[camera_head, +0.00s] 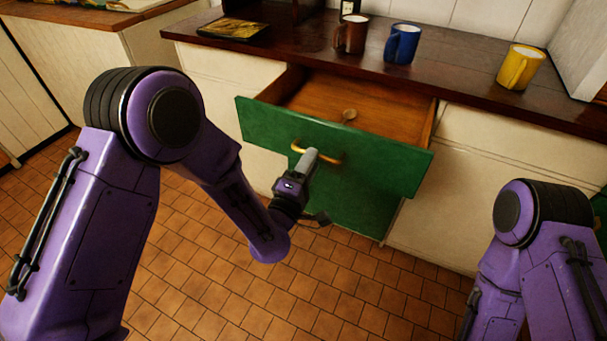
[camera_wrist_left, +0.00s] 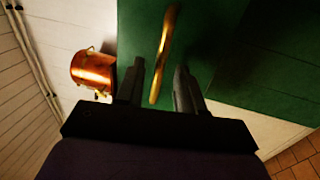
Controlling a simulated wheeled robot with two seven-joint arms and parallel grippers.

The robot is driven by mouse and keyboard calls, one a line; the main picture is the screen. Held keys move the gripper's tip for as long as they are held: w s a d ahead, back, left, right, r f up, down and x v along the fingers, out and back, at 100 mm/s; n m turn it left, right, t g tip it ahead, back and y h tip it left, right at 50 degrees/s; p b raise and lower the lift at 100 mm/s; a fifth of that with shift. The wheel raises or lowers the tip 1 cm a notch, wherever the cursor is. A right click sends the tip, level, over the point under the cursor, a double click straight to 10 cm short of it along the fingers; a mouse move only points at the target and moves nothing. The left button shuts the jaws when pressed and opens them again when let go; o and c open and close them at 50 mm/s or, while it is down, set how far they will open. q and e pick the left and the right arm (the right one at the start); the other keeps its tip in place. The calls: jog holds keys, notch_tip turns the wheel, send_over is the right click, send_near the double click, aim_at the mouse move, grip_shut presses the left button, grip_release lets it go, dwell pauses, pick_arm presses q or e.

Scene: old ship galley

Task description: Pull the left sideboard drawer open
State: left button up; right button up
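The drawer with the green front (camera_head: 345,165) stands pulled well out of the sideboard, and its wooden inside shows. My right gripper is out of view; only part of my right arm shows.
The dark sideboard top (camera_head: 455,83) carries a brown mug (camera_head: 351,35), a blue mug (camera_head: 402,45), a yellow mug (camera_head: 519,68) and a flat dark tray (camera_head: 232,27). A copper pot (camera_wrist_left: 92,70) shows in the left wrist view. The tiled floor (camera_head: 220,300) in front is clear.

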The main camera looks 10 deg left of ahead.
pick_arm(q)
jog(key=b+v, duration=0.2)
jog(key=v, duration=0.7)
jog(key=shift+d+f, duration=0.1)
jog(key=s+a+f+m+g+y+p, duration=0.5)
jog(key=a+f+m+g, duration=0.35)
jog(key=f, duration=0.35)
jog(key=s+a+f+g+y+p, duration=0.2)
jog(key=s+a+f+g+p, duration=0.1)
jog(key=s, duration=0.7)
jog(key=s+a+f+g+y+p, duration=0.2)
jog(key=s+a+f+g+p, duration=0.1)
jog(key=s+a, duration=0.5)
jog(key=shift+s+a+g, duration=0.3)
jog(key=shift+s+g, duration=0.55)
jog(key=shift+s, duration=0.05)
